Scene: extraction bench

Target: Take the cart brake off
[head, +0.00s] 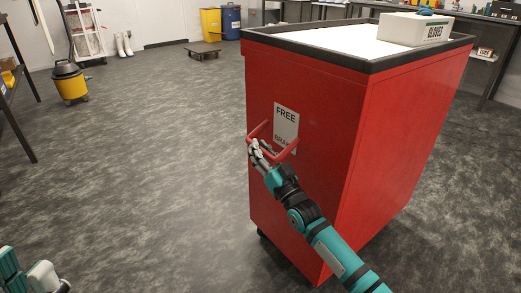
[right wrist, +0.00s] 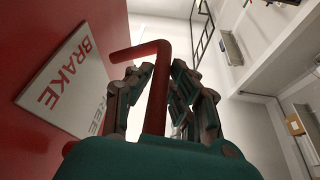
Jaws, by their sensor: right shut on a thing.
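The red cart (head: 305,185) stands right of centre in the head view. A white plate (head: 287,122) on its near face reads FREE at the top and BRAKE lower down; BRAKE is partly covered. A red bar handle (head: 288,152) sticks out from this face at the plate's lower part. In the right wrist view the handle (right wrist: 157,95) bends toward the red face, beside the plate (right wrist: 68,82). My right gripper (head: 262,152) is shut on the handle, with its fingers on either side of the bar. Only teal and white parts of my left arm show at bottom left.
A white GLOVES box (head: 415,28) sits on the cart's black-rimmed top. A yellow bucket (head: 69,82), a low dolly (head: 202,51) and yellow and blue drums (head: 230,20) stand farther back. The floor left of the cart is clear.

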